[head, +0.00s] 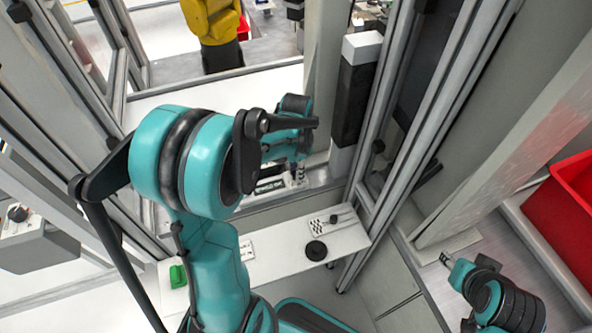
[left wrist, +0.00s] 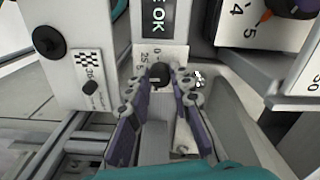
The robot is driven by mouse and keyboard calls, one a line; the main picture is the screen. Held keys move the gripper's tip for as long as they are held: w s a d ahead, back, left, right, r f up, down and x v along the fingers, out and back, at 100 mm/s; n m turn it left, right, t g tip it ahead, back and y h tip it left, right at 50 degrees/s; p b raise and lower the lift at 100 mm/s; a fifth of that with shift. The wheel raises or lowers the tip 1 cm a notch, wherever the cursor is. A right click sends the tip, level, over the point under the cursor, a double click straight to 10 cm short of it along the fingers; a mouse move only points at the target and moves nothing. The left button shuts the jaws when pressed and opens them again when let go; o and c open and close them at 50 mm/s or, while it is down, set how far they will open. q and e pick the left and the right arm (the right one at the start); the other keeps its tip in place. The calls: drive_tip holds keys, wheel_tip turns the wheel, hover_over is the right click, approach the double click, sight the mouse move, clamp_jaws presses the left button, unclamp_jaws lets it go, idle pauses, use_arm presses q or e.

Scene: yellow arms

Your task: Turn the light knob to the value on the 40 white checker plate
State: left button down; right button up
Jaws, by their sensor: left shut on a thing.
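In the left wrist view my left gripper (left wrist: 160,88) has its two fingers on either side of a small black knob (left wrist: 160,72) and is shut on it. The knob sits on a white dial plate (left wrist: 146,54) with printed numbers, below a dark display (left wrist: 155,16) reading OK. A white plate (left wrist: 86,72) with a black-and-white checker patch stands to the left. Its small number is hard to read. In the head view my left gripper (head: 297,172) is mostly hidden by its own arm, and the knob cannot be made out. My right gripper (head: 447,260) shows small at lower right, finger state unclear.
A white shelf (head: 285,262) carries a checkered label, a black round knob (head: 316,250) and a green block (head: 178,276). Metal frame posts (head: 384,130) stand to its right. Another numbered dial (left wrist: 245,22) is at the wrist view's upper right. A red bin (head: 575,195) stands far right.

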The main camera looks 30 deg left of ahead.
use_arm(q)
drive_tip(key=shift+m, duration=0.3)
idle(0.4)
drive_tip(key=c, duration=1.3)
unclamp_jaws()
drive_tip(key=shift+c, duration=0.2)
drive_tip(key=shift+r, duration=0.1)
wheel_tip(320, 180, up, 12)
